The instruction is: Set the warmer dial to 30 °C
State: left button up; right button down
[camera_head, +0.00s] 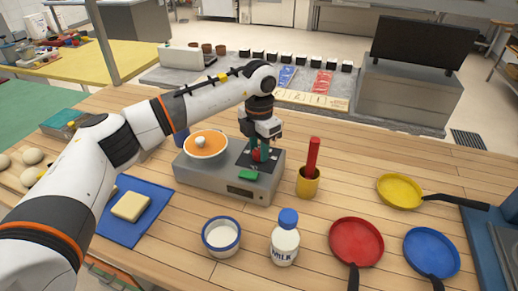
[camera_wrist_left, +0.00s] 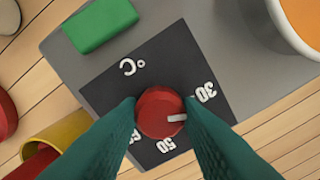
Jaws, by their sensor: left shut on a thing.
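The grey warmer (camera_head: 215,180) stands on the wooden table, with a dark °C scale plate (camera_wrist_left: 122,88) on top. My left gripper (camera_head: 262,150) points down over the plate and is shut on the red dial (camera_wrist_left: 158,112), one green finger on each side. The dial's white mark points right in the wrist view, a little below the 30 label (camera_wrist_left: 206,91) and toward the right finger. The 50 label (camera_wrist_left: 166,145) shows below the dial. Part of the scale is hidden behind the fingers. My right gripper is not in view.
An orange-filled bowl (camera_head: 206,145) and a green block (camera_head: 248,175) are on the warmer. A yellow cup (camera_head: 308,184) with a red stick stands close to its right. A milk bottle (camera_head: 285,240), a white bowl (camera_head: 221,237) and several pans are in front and to the right.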

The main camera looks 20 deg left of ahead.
aim_at(259, 150)
pick_arm(q)
jog(key=shift+r+n, duration=0.1)
jog(key=shift+n, duration=1)
jog(key=shift+w, duration=0.1)
jog(key=o, duration=1)
notch_tip(259, 150, up, 12)
jog(key=shift+b, duration=0.95)
